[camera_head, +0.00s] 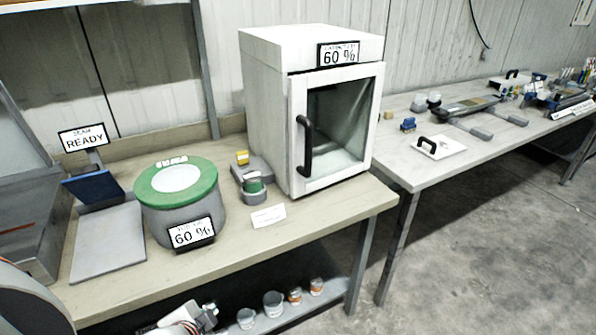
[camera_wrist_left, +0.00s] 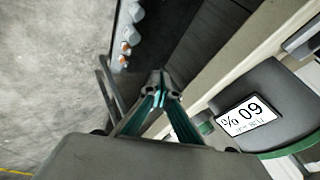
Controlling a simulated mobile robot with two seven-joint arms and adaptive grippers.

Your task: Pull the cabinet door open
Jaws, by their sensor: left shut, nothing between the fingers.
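The cabinet (camera_head: 265,110) is a white box on the near table with a "60 %" label on its upper front. Its door (camera_head: 340,178) has a white frame and a glass pane, and looks shut. A black upright bar handle (camera_head: 304,147) is on the door's left side. My left gripper (camera_head: 211,309) is low in the head view, in front of the table edge and well apart from the handle. In the left wrist view its fingers (camera_wrist_left: 160,95) meet at the tips and hold nothing. The cabinet cannot be made out there. My right gripper is not in view.
A green-lidded drum (camera_head: 178,210) stands left of the cabinet, with a small device (camera_head: 254,188) and a white card (camera_head: 268,216) between. Several cups (camera_head: 273,303) sit on the lower shelf. A second table (camera_head: 450,165) stands right. Floor in front is clear.

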